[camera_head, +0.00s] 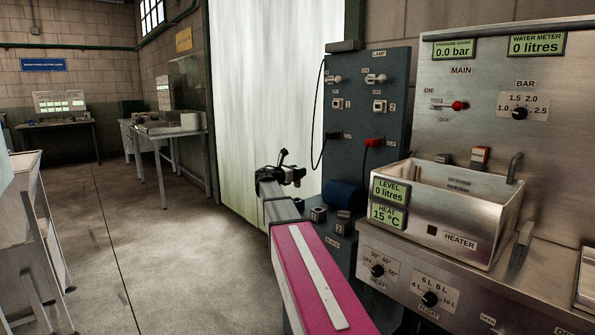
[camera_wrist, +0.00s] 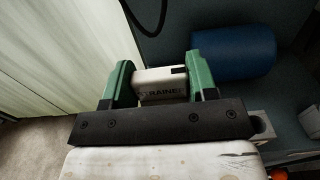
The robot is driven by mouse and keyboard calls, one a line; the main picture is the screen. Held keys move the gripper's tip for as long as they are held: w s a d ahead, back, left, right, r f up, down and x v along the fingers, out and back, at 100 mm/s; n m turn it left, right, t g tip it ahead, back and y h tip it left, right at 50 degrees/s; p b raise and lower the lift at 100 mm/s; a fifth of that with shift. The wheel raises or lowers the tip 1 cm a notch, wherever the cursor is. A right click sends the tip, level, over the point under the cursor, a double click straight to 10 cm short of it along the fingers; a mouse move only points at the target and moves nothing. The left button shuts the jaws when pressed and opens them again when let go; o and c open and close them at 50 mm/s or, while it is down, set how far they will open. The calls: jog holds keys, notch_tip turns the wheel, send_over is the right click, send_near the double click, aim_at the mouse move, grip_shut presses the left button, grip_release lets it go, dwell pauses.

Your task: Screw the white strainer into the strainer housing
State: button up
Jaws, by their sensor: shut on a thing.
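The white strainer (camera_wrist: 160,82), with STRAINER printed on it, lies between the two green fingers of my gripper (camera_wrist: 158,78) in the wrist view. My gripper is shut on it, one finger at each end. In the head view my gripper (camera_head: 287,172) shows dark and small, in front of the pale curtain and left of the grey panel; the strainer cannot be made out there. I cannot tell for sure which fitting is the strainer housing. A blue cylinder (camera_wrist: 232,52) is right of and beyond the strainer, apart from it; it also shows low on the panel (camera_head: 343,195).
The grey panel (camera_head: 392,120) carries switches and a hanging black cable. Small metal fittings (camera_head: 318,215) sit below the blue cylinder. A steel tank (camera_head: 462,225) stands to the right. The pale curtain (camera_head: 275,100) hangs left; open floor (camera_head: 150,250) lies further left.

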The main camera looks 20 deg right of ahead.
jog(key=shift+f, duration=2.4)
jog(key=shift+f, duration=2.75)
jog(key=o, duration=1)
jog(key=shift+a, duration=0.1)
jog(key=v, duration=1)
jog(key=shift+s+a, duration=0.15)
jog(key=shift+a, duration=0.15)
